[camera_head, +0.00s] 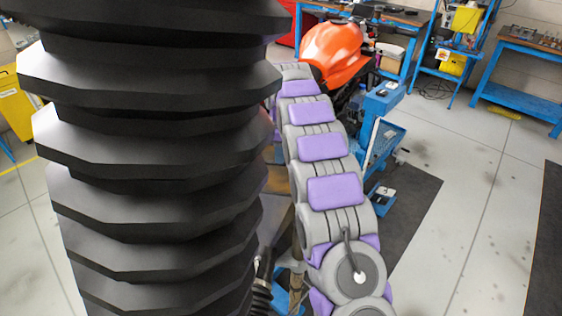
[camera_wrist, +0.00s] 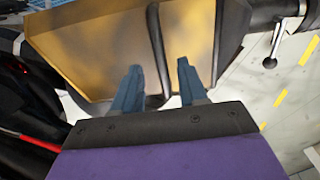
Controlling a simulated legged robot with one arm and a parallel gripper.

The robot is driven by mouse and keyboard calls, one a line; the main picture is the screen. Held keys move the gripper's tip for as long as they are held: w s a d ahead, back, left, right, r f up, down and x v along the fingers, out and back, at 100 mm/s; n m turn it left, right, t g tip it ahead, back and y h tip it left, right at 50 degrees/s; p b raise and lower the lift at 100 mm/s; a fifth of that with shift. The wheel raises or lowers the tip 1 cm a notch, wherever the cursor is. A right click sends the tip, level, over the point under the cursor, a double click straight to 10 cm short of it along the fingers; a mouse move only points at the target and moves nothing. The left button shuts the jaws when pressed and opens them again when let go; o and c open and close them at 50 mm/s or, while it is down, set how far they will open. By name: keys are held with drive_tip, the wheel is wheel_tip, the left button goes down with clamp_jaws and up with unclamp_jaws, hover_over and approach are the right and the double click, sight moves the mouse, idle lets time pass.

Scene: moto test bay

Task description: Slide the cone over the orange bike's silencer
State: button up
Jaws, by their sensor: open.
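The orange bike (camera_head: 335,52) stands at the back centre in the head view, where its glossy orange bodywork shows above my arm. I cannot make out its silencer in either view. No cone can be told for certain. The gripper is hidden in the head view.
A large black ribbed shape (camera_head: 150,160) blocks the left of the head view. A blue stand (camera_head: 383,100) is right of my arm. Blue workbenches (camera_head: 520,75) line the back. A lever with a ball knob (camera_wrist: 270,62) is at upper right. Floor at right is mostly clear.

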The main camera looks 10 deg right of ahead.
drive_tip(key=shift+f, duration=1.85)
drive_tip(key=shift+c, duration=0.2)
clamp_jaws()
drive_tip(key=shift+w, duration=0.1)
